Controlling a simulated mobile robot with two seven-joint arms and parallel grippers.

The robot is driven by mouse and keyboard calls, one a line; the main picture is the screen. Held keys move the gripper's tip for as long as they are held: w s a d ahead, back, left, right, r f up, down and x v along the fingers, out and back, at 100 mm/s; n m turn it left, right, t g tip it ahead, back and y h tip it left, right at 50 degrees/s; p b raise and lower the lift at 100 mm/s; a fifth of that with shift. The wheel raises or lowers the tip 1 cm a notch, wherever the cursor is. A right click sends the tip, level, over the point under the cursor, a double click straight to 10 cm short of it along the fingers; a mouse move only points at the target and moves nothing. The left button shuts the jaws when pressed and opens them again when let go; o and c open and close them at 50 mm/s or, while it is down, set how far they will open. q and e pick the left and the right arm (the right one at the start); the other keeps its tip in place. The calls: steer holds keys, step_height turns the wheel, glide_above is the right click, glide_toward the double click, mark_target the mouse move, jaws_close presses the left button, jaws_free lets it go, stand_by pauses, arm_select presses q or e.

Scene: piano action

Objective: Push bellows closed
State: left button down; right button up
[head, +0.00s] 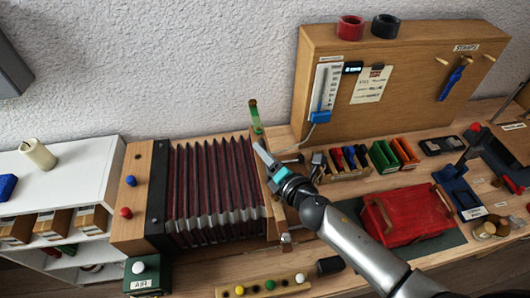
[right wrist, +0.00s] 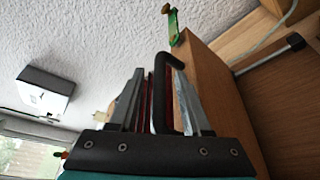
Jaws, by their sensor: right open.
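The bellows (head: 215,190), with dark red pleats, stand spread between a wooden block with a black edge (head: 140,195) on the left and an upright wooden end board (head: 262,185) on the right. My right gripper (head: 262,152) is at the top of the end board, fingers pointing up-left in the head view. In the right wrist view the gripper (right wrist: 160,76) is open, with a bent black handle (right wrist: 168,62) showing between its fingers. I cannot tell whether a finger touches it. The wooden board (right wrist: 215,95) is right of the fingers; red pleats show behind them. My left gripper is not in view.
A green vial (head: 255,117) stands at the end board's top. A wooden panel (head: 315,55) stands behind right. A red case (head: 405,213) and small bins (head: 383,157) lie right, near my arm. A strip with coloured knobs (head: 265,287) lies in front.

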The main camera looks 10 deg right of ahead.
steer(key=shift+w+a, duration=0.1)
steer(key=shift+w, duration=0.05)
jaws_close()
stand_by(0.4)
stand_by(1.0)
